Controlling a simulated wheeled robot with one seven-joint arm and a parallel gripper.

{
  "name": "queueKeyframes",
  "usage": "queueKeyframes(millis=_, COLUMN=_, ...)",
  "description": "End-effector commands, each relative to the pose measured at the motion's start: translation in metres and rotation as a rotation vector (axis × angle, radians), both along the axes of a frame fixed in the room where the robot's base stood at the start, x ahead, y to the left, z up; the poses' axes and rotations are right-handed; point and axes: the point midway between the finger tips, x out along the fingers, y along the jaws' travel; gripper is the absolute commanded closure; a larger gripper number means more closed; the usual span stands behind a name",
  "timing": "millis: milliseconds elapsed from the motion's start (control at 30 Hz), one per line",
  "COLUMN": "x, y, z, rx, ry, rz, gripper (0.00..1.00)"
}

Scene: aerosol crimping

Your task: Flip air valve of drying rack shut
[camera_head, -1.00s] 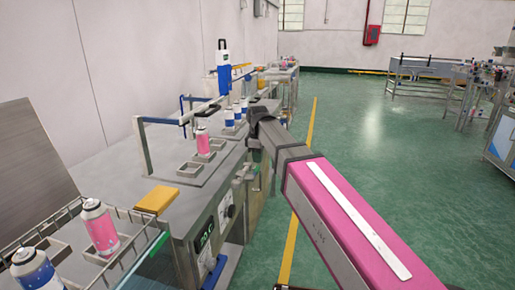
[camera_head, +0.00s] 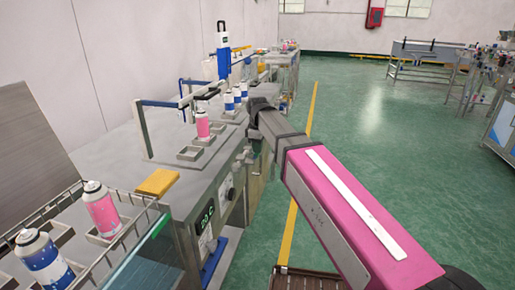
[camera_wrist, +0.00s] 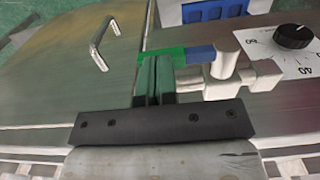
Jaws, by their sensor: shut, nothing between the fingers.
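In the wrist view the air valve (camera_wrist: 232,72) is a pale pipe fitting with a lever (camera_wrist: 200,55) that is blue near the body and bright green toward its left end. The lever lies roughly level across the picture, pointing left from the body. My gripper (camera_wrist: 154,68) is shut and empty, its dark green fingers together just below and left of the lever's green end. I cannot tell whether they touch it. In the head view my arm hides the gripper, and I cannot make out the valve there.
A black dial (camera_wrist: 293,37) sits right of the valve, and a metal handle (camera_wrist: 105,44) is at upper left. In the head view a wire basket (camera_head: 100,270) with spray cans stands front left, beside the steel bench (camera_head: 185,200). The green floor (camera_head: 345,120) at right is open.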

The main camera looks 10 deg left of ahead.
Motion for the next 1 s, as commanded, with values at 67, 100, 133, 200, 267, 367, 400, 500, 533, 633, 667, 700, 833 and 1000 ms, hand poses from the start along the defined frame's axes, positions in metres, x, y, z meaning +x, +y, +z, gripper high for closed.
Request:
queueKeyframes(millis=67, x=0.001, y=0.0, z=-0.002, rx=0.0, ry=0.0, rz=0.0, gripper=1.0)
queueKeyframes(millis=100, x=0.001, y=0.0, z=-0.003, rx=0.0, ry=0.0, rz=0.0, gripper=1.0)
queueKeyframes(millis=133, x=0.002, y=0.0, z=-0.004, rx=0.0, ry=0.0, rz=0.0, gripper=1.0)
queueKeyframes(millis=200, x=0.003, y=0.0, z=-0.006, rx=0.0, ry=0.0, rz=0.0, gripper=1.0)
queueKeyframes(millis=267, x=0.004, y=0.0, z=-0.008, rx=0.0, ry=0.0, rz=0.0, gripper=1.0)
queueKeyframes(millis=367, x=0.005, y=0.0, z=-0.013, rx=-0.001, ry=0.001, rz=0.0, gripper=1.0)
queueKeyframes(millis=400, x=0.005, y=-0.001, z=-0.015, rx=-0.001, ry=0.001, rz=0.0, gripper=1.0)
queueKeyframes(millis=500, x=0.006, y=-0.001, z=-0.02, rx=-0.001, ry=0.001, rz=0.0, gripper=1.0)
queueKeyframes(millis=533, x=0.007, y=-0.001, z=-0.022, rx=-0.001, ry=0.0, rz=0.0, gripper=1.0)
queueKeyframes(millis=633, x=0.007, y=-0.001, z=-0.029, rx=0.0, ry=0.0, rz=0.0, gripper=1.0)
queueKeyframes(millis=667, x=0.007, y=-0.001, z=-0.031, rx=0.0, ry=0.0, rz=0.0, gripper=1.0)
queueKeyframes(millis=700, x=0.007, y=-0.001, z=-0.034, rx=-0.001, ry=0.0, rz=0.0, gripper=1.0)
queueKeyframes(millis=833, x=0.006, y=-0.001, z=-0.041, rx=-0.001, ry=0.001, rz=0.0, gripper=1.0)
queueKeyframes(millis=1000, x=0.005, y=-0.001, z=-0.05, rx=0.0, ry=0.0, rz=0.0, gripper=1.0)
